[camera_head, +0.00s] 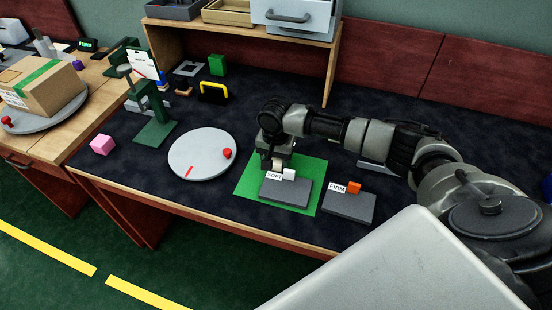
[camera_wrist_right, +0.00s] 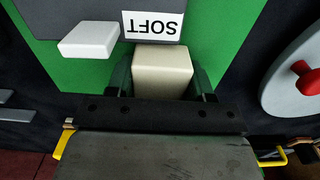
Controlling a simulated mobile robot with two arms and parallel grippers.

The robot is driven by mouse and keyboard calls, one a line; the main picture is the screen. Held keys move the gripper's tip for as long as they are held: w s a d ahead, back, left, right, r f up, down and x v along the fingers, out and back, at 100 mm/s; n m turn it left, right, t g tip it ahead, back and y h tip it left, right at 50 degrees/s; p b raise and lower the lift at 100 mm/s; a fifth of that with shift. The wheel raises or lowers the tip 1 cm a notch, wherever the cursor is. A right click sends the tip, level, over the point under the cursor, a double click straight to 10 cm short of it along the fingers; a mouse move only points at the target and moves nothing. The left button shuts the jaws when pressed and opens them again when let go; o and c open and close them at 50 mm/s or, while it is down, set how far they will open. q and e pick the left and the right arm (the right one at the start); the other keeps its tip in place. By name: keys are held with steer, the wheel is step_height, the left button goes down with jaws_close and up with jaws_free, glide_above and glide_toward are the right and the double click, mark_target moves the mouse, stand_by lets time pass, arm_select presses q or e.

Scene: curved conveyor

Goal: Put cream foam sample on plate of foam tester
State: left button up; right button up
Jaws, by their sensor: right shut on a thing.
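The cream foam sample (camera_wrist_right: 162,70) is a pale block between the two fingers of my right gripper (camera_wrist_right: 162,84) in the wrist view. The gripper is shut on it, beside the SOFT label and over the green mat. In the head view my right gripper (camera_head: 276,160) points down at the back edge of the grey SOFT tray (camera_head: 297,193), and the sample is mostly hidden. The foam tester (camera_head: 150,105) is a green stand with a flat green base, left of the turntable and well away from the gripper. My left gripper is not in view.
A white block (camera_head: 289,174) lies on the SOFT tray. An orange block (camera_head: 354,188) sits on the grey FIRM tray (camera_head: 352,208) to the right. A round grey turntable (camera_head: 195,160) with a red knob lies between mat and tester. A pink cube (camera_head: 102,145) stands left.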

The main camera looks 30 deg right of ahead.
steer(key=o, duration=0.9)
steer(key=shift+f, duration=0.1)
